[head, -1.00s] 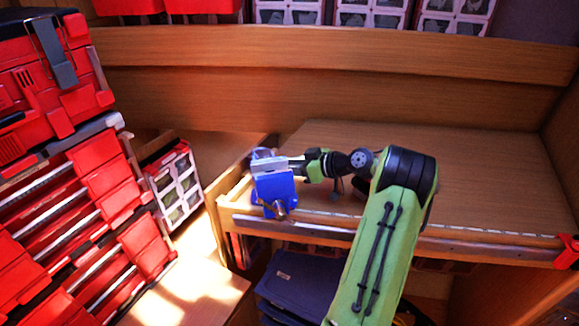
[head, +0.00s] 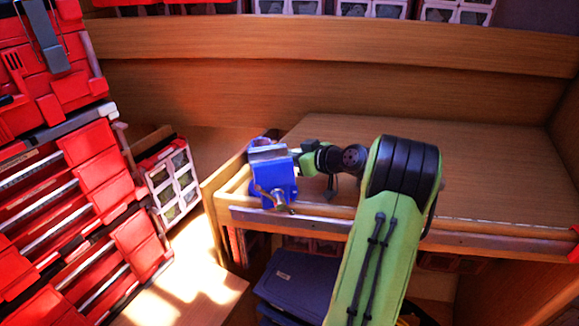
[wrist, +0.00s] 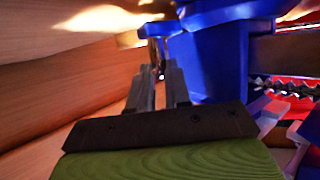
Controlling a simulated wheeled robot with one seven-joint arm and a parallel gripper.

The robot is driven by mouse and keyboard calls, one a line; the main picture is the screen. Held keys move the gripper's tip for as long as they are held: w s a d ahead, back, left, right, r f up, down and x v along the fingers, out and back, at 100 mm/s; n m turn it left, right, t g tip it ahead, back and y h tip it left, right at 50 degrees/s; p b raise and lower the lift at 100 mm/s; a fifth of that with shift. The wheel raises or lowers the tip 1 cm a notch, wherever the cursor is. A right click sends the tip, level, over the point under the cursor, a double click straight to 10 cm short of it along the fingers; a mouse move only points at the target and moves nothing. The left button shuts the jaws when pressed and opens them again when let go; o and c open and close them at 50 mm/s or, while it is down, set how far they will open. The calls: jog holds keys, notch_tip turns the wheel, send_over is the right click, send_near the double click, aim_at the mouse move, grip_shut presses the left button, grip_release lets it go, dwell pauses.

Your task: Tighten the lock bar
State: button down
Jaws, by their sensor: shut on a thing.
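A blue vise (head: 270,178) with silver jaws is at the left front corner of the wooden bench; it also shows in the wrist view (wrist: 209,58). A metal bar (head: 278,200) crosses its front screw in the head view. My gripper (wrist: 160,80) is beside the vise body, its fingers close together around a thin metal bar end, the lock bar (wrist: 154,52). In the head view my green and black wrist reaches the vise from the right, and the fingertips are hidden.
The wooden bench top (head: 470,170) right of the vise is clear. A red toolbox stack (head: 60,190) stands at the left. A small drawer cabinet (head: 172,182) stands behind it. A dark blue case (head: 300,285) lies below the bench edge.

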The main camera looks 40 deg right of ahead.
jog(key=shift+a, duration=0.15)
jog(key=c, duration=1.3)
grip_release()
jog(key=shift+c, duration=0.2)
jog(key=shift+s+r, duration=0.15)
jog(key=shift+s, duration=0.2)
jog(key=v, duration=1.5)
jog(key=shift+a+r+p, duration=0.15)
jog(key=shift+r+p, duration=0.05)
jog(key=shift+p, duration=0.15)
